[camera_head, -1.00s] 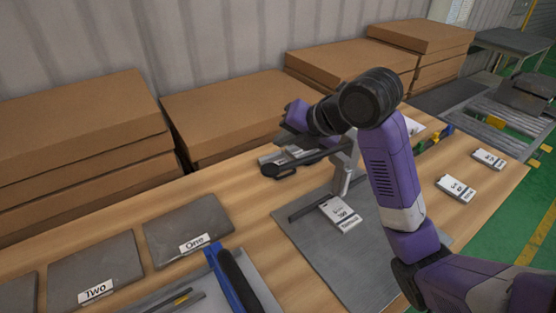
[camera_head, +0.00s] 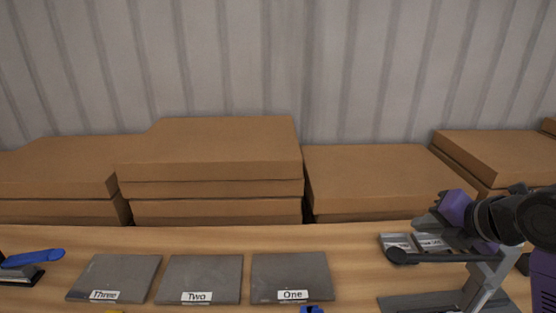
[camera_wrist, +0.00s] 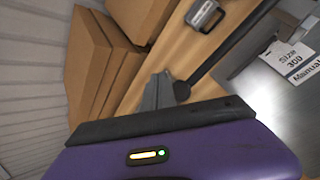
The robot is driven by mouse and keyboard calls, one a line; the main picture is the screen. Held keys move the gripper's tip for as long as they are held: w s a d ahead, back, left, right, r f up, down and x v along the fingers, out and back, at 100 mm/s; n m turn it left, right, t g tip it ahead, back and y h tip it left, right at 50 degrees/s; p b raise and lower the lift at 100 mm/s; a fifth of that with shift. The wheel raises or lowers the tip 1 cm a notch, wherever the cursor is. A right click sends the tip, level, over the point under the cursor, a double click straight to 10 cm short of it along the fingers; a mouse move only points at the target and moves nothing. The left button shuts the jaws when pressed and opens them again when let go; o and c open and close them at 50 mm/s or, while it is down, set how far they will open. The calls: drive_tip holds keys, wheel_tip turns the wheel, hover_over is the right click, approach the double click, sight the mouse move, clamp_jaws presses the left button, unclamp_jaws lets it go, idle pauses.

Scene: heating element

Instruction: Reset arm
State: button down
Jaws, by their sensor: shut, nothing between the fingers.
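My gripper (camera_head: 432,224) is at the right of the head view, above the back part of the wooden table, with its purple body at the end of my dark arm. It holds nothing. In the wrist view its grey fingers (camera_wrist: 156,90) are together, with the wooden table behind them. A lever press with a long black handle (camera_head: 440,257) and a grey stand (camera_head: 487,284) is close in front of the gripper; I cannot tell whether they touch.
Grey plates marked Three (camera_head: 118,275), Two (camera_head: 200,275) and One (camera_head: 290,272) lie on the table. Brown cartons (camera_head: 210,150) are stacked behind. Small grey boxes (camera_head: 397,241) lie near the press.

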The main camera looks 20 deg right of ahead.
drive_tip(key=w+d+r+m+t+h, duration=0.2)
drive_tip(key=w+r+m+t, duration=0.35)
drive_tip(key=r+m, duration=0.45)
drive_tip(key=s+a+f+m+y, duration=0.1)
drive_tip(key=s+a+f+m, duration=0.3)
drive_tip(key=s+a+f, duration=0.4)
drive_tip(key=s+a+f+m+y, duration=0.1)
drive_tip(key=s+a+f+m, duration=0.4)
drive_tip(key=s, duration=1.1)
drive_tip(key=s+a+f+m, duration=0.5)
drive_tip(key=s+a+f, duration=0.6)
drive_tip(key=s, duration=0.1)
drive_tip(key=shift+a+y, duration=0.25)
drive_tip(key=shift+y, duration=0.15)
